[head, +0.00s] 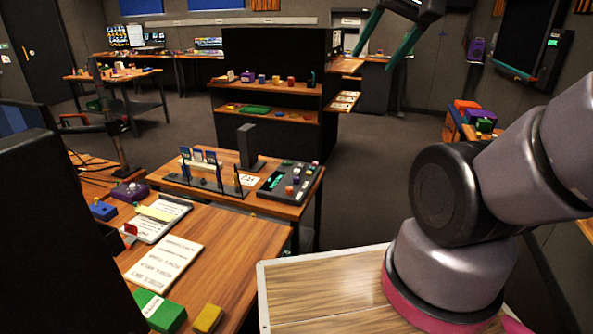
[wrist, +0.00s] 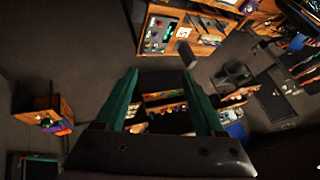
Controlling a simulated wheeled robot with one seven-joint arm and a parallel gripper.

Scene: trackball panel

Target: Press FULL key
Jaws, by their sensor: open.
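A dark control panel (head: 277,190) with a green-lit part, a ball-like knob and several small coloured keys lies on the right side of a small wooden table. It also shows in the wrist view (wrist: 158,40), near the top and far off. The key lettering is too small to read, so I cannot tell which key is FULL. My gripper (head: 372,60) is at the top of the head view, high up and well apart from the panel. Its two teal fingers are spread with nothing between them, as the wrist view (wrist: 160,74) also shows.
A black upright block (head: 247,147) and a rack with blue-topped pieces (head: 205,170) stand beside the panel. A nearer desk (head: 225,235) holds papers, a green box (head: 160,310) and a yellow block (head: 207,318). A dark shelf (head: 262,98) stands behind. Open floor lies right of the table.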

